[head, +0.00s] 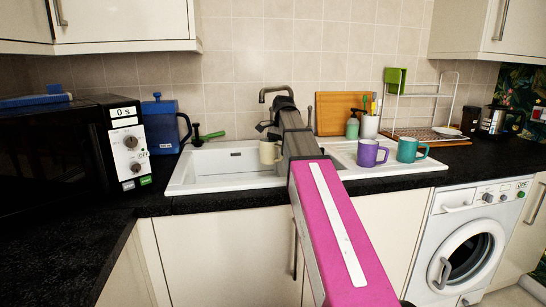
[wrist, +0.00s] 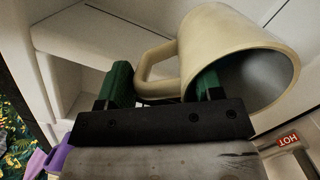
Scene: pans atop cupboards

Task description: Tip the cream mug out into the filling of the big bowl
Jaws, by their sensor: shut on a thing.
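The cream mug (head: 269,152) is held over the white sink basin (head: 215,165) in the head view, just left of my arm, and looks about upright. In the wrist view the cream mug (wrist: 215,45) is large. My fingers are hidden in the head view. I see no separate big bowl, and the basin floor is partly hidden by its front rim.
A tap (head: 275,92) stands behind the mug. A purple mug (head: 371,153) and a teal mug (head: 411,150) stand on the drainer at right. A blue jug (head: 163,125) and a microwave (head: 75,150) are at left. A dish rack (head: 422,105) stands behind.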

